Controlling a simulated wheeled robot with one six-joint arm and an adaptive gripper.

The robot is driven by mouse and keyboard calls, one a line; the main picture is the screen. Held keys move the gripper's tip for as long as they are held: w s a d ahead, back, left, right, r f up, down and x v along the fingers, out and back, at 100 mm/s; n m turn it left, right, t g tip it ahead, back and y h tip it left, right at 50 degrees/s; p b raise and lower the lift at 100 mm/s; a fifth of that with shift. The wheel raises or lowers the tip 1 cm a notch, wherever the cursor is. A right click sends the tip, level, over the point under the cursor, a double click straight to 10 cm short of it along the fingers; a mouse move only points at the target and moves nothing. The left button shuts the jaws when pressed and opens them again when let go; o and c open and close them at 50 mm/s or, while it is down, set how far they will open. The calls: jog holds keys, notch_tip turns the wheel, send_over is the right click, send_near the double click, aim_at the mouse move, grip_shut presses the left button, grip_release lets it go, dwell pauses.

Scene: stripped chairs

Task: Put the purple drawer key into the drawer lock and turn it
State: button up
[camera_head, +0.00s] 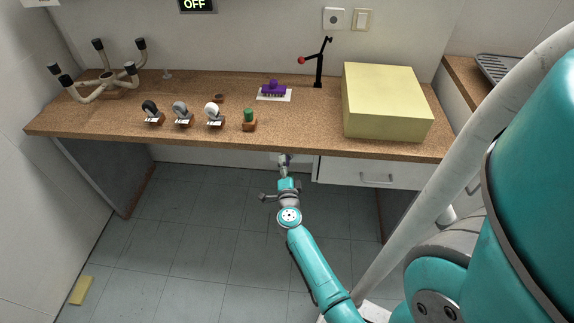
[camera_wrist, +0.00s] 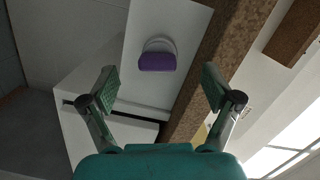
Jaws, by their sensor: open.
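In the wrist view, a purple key head (camera_wrist: 157,62) stands at a pale round lock collar (camera_wrist: 158,43) on a white front panel (camera_wrist: 185,22). How deep the key sits, and its turn angle, I cannot tell. My gripper (camera_wrist: 162,88) is open, its two green-padded fingers apart on either side of the key in the picture, with nothing between the tips. In the head view my gripper (camera_head: 284,161) is at the desk's front edge, left of the white drawer (camera_head: 340,172). The lock is mostly hidden there.
The wooden desk (camera_head: 320,125) overhangs the front. On it are a yellow box (camera_head: 385,100), a purple object on a white plate (camera_head: 273,90), several casters (camera_head: 182,113), a green-topped piece (camera_head: 249,118) and an upturned chair base (camera_head: 100,80).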

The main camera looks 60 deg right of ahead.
jog(key=shift+v, duration=1.75)
jog(key=shift+w+a+f, duration=0.1)
jog(key=shift+w, duration=0.1)
jog(key=s+a+r+n+t+y, duration=0.25)
jog(key=s+a+n, duration=0.35)
jog(key=a, duration=0.6)
jog(key=s+a+r+n+t+y, duration=0.1)
jog(key=s+a+n+t+y, duration=0.35)
jog(key=a, duration=0.65)
jog(key=s+a+r+n+g+y, duration=0.1)
jog(key=s+a+r+n+y, duration=0.7)
jog(key=s+a+r+n, duration=0.3)
jog(key=s+a+n, duration=0.4)
jog(key=s+n, duration=0.1)
jog(key=shift+s+r, duration=0.2)
jog(key=shift+s, duration=0.2)
jog(key=shift+a, duration=0.1)
